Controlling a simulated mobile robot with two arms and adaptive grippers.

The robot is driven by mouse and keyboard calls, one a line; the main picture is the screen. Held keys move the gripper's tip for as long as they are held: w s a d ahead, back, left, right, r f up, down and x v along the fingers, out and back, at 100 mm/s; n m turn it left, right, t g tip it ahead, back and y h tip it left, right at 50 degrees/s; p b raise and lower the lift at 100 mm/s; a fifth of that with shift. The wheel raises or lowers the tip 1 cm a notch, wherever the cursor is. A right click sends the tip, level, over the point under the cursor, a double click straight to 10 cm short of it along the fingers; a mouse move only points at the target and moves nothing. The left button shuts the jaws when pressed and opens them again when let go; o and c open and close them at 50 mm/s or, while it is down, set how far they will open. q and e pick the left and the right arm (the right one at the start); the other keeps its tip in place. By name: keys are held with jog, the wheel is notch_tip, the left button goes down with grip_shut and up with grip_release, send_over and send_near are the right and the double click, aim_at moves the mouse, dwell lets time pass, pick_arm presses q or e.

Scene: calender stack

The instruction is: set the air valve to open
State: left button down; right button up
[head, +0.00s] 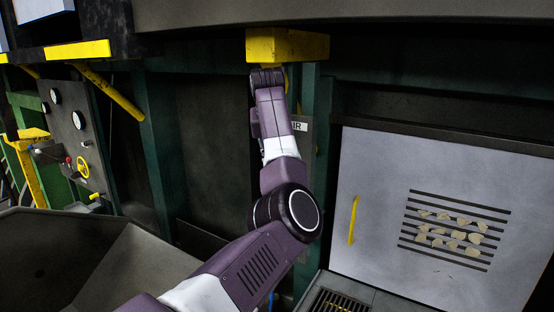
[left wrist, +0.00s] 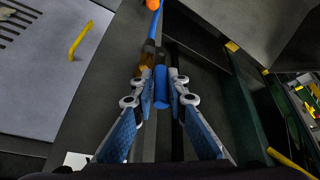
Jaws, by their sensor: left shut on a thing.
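In the left wrist view my left gripper (left wrist: 161,88) is shut on a blue handle (left wrist: 161,78), with one finger on each side of it. Just beyond the handle is a brass-coloured valve body (left wrist: 147,62). A blue pipe (left wrist: 152,35) runs on from there to an orange ball (left wrist: 152,5) at the top edge. In the head view my left arm reaches up the middle and hides the gripper and the valve. A white sign (head: 299,126) ending in "IR" shows partly behind the arm. My right gripper is in neither view.
A yellow block (head: 288,46) is above the wrist. A pale panel (head: 400,215) with dark slots and a yellow handle (head: 353,220) stands to the right. A gauge panel (head: 75,135) with a yellow handwheel (head: 83,167) is at the left. A dark green post (left wrist: 240,110) shows in the wrist view.

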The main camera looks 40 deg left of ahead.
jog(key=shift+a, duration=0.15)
pick_arm(q)
jog(key=shift+f, duration=0.1)
jog(key=c, duration=2)
grip_release()
jog(key=shift+s, duration=0.1)
jog(key=shift+o, duration=0.2)
jog(key=shift+a, duration=0.1)
jog(key=v, duration=1.2)
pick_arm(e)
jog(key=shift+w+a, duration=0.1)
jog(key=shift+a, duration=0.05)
pick_arm(q)
jog(key=shift+a, duration=0.1)
